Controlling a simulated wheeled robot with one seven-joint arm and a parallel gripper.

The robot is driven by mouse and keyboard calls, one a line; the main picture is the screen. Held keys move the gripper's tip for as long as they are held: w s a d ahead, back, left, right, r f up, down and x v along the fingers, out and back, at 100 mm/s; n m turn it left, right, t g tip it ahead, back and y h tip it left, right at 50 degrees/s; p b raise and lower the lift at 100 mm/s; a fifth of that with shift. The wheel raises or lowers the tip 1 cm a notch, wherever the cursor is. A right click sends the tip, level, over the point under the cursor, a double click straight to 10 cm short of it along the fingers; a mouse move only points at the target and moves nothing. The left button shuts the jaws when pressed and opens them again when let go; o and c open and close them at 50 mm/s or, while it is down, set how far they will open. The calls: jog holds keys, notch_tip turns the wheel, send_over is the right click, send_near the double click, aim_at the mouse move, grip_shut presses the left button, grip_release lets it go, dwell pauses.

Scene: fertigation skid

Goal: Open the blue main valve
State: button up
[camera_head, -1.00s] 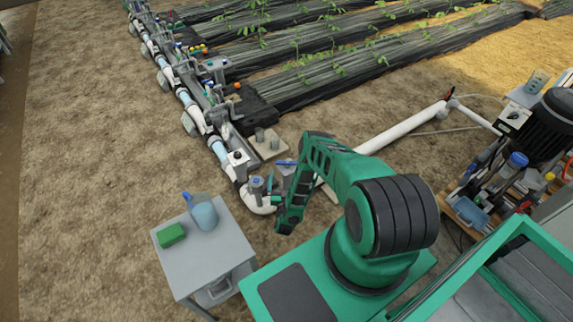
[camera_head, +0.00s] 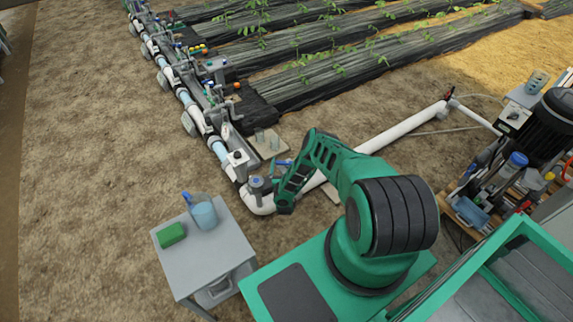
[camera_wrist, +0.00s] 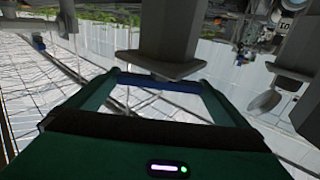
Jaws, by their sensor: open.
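The blue main valve's handle (camera_head: 283,163) shows as a short blue bar in the head view, just behind my wrist, near the pipe's near end. My gripper (camera_head: 272,186) is low beside it, largely hidden by my own arm. In the wrist view my gripper (camera_wrist: 160,88) is open, with its two green fingers spread. A dark blue bar (camera_wrist: 160,84) lies across the gap at the fingertips, in front of a grey post (camera_wrist: 165,40). I cannot tell whether it is the valve handle or whether the fingers touch it.
A grey fitting with a blue top (camera_head: 257,183) stands left of my gripper on the white pipe (camera_head: 259,203). A grey side table (camera_head: 205,257) at the lower left holds a blue jug (camera_head: 203,212) and a green block (camera_head: 171,234). Bare soil lies left of the pipe.

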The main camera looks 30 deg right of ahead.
jog(key=shift+w+d, duration=0.1)
jog(key=shift+w, duration=0.05)
jog(key=c, duration=0.7)
jog(key=shift+c, duration=0.2)
jog(key=shift+n+t+y, duration=0.3)
jog(key=shift+n+y, duration=0.1)
jog(key=shift+y, duration=0.1)
jog(key=n+t+y, duration=0.1)
jog(key=n+y, duration=0.1)
jog(key=y, duration=0.1)
jog(key=shift+n+t+y, duration=0.3)
jog(key=shift+y, duration=0.1)
jog(key=shift+n+t+y, duration=0.4)
jog(key=shift+n+y, duration=1.4)
jog(key=shift+y, duration=1.3)
